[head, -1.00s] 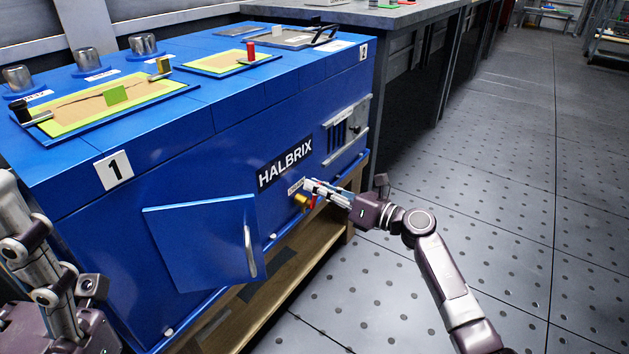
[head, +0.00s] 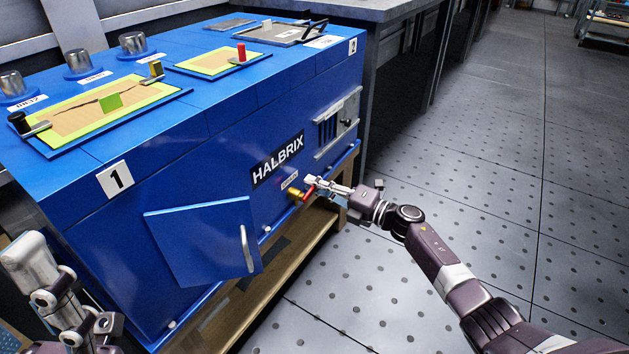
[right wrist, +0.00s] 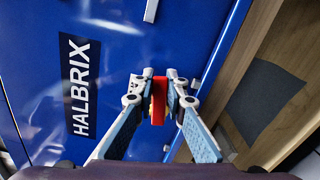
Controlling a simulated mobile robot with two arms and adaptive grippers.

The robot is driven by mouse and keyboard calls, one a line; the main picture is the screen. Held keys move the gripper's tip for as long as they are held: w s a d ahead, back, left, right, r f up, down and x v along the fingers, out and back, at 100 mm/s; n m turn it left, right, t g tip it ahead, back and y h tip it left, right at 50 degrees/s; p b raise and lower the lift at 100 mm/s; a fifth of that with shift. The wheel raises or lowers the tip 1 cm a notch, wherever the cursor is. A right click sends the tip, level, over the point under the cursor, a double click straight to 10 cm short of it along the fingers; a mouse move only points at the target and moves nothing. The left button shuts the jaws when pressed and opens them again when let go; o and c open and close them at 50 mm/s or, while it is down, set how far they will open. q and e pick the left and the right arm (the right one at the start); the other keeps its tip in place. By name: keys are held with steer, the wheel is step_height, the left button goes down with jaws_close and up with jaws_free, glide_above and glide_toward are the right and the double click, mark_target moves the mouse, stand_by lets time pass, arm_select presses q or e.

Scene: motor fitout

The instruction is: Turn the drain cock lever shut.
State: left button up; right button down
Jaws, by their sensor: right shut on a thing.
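The drain cock has a brass body (head: 295,195) and a red lever (head: 308,194), low on the front of the blue cabinet beneath a small white label (head: 289,180). My right gripper (head: 312,184) is at the lever. In the right wrist view, its two fingers (right wrist: 160,88) are closed on either side of the red lever (right wrist: 158,104). The lever's far end is partly hidden by the fingers. My left arm shows at the lower left of the head view, but its fingertips are not in view.
An open blue door (head: 205,245) with a metal handle (head: 247,248) stands left of the drain cock. A wooden stand (head: 290,250) runs below the cabinet (head: 120,232). The perforated floor (head: 480,180) on the right is clear.

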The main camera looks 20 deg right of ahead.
steer(key=shift+d+f+m, duration=0.1)
steer(key=shift+f+m, duration=0.4)
steer(key=shift+m, duration=0.5)
steer(key=shift+f+m, duration=0.1)
steer(key=shift+m, duration=0.2)
steer(key=c, duration=1.9)
jaws_free()
steer(key=shift+c, duration=0.2)
steer(key=v, duration=1.2)
